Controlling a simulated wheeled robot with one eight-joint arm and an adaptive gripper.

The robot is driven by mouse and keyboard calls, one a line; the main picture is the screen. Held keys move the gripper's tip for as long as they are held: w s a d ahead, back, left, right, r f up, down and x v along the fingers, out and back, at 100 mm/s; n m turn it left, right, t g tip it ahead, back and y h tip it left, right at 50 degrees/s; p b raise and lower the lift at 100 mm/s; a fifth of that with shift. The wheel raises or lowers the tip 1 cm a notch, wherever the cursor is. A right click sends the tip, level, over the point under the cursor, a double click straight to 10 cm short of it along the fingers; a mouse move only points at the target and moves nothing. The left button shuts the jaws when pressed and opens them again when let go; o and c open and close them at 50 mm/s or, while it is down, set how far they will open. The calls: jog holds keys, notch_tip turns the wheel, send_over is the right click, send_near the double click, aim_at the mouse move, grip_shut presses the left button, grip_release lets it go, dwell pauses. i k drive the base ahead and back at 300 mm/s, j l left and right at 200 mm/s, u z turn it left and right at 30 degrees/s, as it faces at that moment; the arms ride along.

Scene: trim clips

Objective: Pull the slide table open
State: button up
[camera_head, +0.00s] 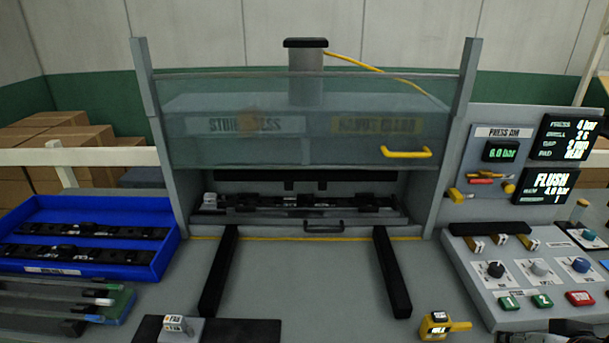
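The slide table (262,219) is a low grey plate inside the press, under the upper tooling. It carries a long black trim part (300,203) with small fittings. A dark bar handle (324,227) sits on its front edge, right of the middle. Two black rails, the left one (219,272) and the right one (392,272), run forward from the press opening, with nothing on them. My gripper's fingers do not show. A dark shape at the bottom right edge may be part of my arm.
A clear guard (300,150) with a yellow handle (405,152) hangs above the opening. A blue tray (85,262) stands left, a control panel (540,272) right. A yellow device (439,325) and a small labelled block (174,326) stand in front. The space between the rails is clear.

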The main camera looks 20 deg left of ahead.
aim_at(242, 214)
jog(key=i+j, duration=0.2)
jog(key=j, duration=0.15)
jog(key=i+j+u, duration=0.1)
jog(key=j, duration=0.25)
jog(key=i+j, duration=0.35)
